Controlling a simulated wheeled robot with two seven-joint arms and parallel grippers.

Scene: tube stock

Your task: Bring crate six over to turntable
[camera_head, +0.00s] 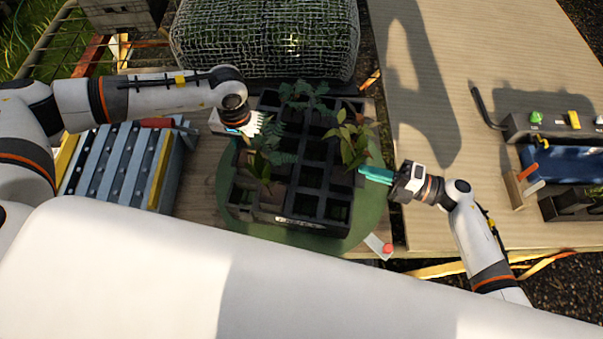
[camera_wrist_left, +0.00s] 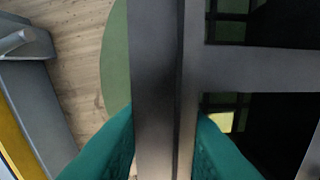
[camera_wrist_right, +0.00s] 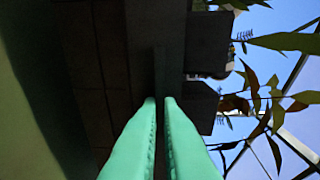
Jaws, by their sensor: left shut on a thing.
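A dark crate (camera_head: 312,178) with a grid of square compartments sits on the round green turntable (camera_head: 228,200). Leafy plants (camera_head: 352,140) stand in some compartments; others look empty. A pale label on its near wall is too small to read. My left gripper (camera_head: 250,124) is at the crate's left side; in the left wrist view its teal fingers (camera_wrist_left: 164,140) are shut around the crate's wall. My right gripper (camera_head: 370,174) is at the crate's right side, its fingers (camera_wrist_right: 161,100) close together, pointing at the crate wall. Whether they touch it is unclear.
A blue-grey slatted rack (camera_head: 130,165) stands left of the turntable. A wire-mesh bale (camera_head: 265,38) is behind. A red knob (camera_head: 387,249) sits at the turntable's front right. A blue tray (camera_head: 555,165) and controls are far right. The wooden table (camera_head: 440,120) between is clear.

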